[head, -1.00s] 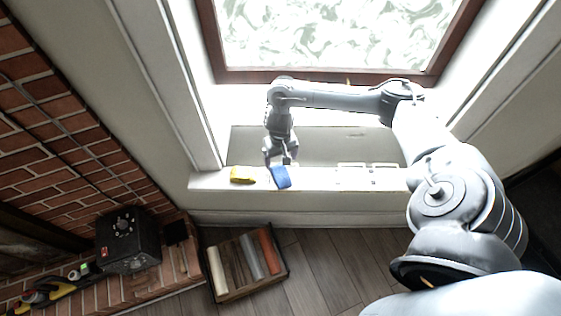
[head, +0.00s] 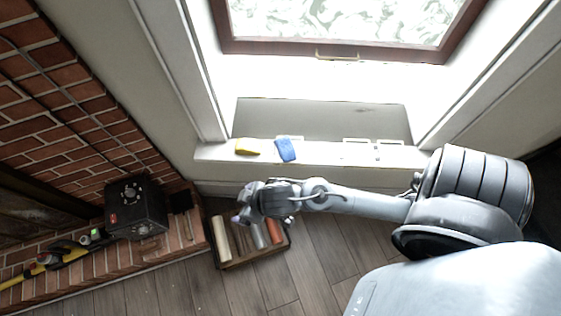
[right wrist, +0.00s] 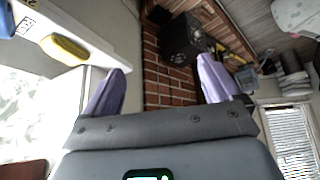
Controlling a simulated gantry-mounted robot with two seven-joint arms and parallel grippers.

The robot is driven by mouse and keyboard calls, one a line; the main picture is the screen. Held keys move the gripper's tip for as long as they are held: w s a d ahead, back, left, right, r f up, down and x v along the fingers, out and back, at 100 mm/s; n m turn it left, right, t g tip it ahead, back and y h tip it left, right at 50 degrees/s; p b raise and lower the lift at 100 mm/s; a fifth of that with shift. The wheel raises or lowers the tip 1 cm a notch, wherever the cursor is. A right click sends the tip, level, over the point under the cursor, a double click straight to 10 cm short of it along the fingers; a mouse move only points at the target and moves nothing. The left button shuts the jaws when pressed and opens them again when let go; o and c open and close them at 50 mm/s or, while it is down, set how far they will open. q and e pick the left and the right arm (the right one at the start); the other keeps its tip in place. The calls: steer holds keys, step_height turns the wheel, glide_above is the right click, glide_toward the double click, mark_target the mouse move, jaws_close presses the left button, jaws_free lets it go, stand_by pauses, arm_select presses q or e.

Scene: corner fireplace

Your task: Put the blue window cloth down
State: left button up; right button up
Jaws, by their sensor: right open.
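The blue window cloth (head: 285,149) lies on the white window sill (head: 325,153), just right of a yellow cloth-like item (head: 247,147). The blue cloth also shows at the upper left edge of the right wrist view (right wrist: 8,20). My right gripper (head: 240,217) is away from the cloth, below and left of it in the head view, over the crate. In the right wrist view its two pale purple fingers (right wrist: 162,88) stand wide apart with nothing between them. My left gripper does not show.
A wooden crate (head: 285,250) with several rolls stands on the floor under my right arm. A black box-shaped device (head: 136,207) sits on the brick hearth at left. The brown-framed window (head: 338,48) is above the sill. The floor below the crate is clear.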

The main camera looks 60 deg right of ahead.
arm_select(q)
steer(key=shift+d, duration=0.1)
arm_select(e)
steer(key=s+d+g, duration=0.2)
steer(key=s+d, duration=0.2)
steer(key=s, duration=0.5)
steer(key=shift+d+r+g+h, duration=0.15)
steer(key=shift+r+g+h, duration=0.15)
steer(key=shift+r+g, duration=0.1)
arm_select(q)
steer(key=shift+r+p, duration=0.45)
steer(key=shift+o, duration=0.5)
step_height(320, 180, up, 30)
steer(key=p, duration=3)
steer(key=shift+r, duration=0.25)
arm_select(e)
step_height(320, 180, up, 31)
steer(key=shift+r, duration=0.15)
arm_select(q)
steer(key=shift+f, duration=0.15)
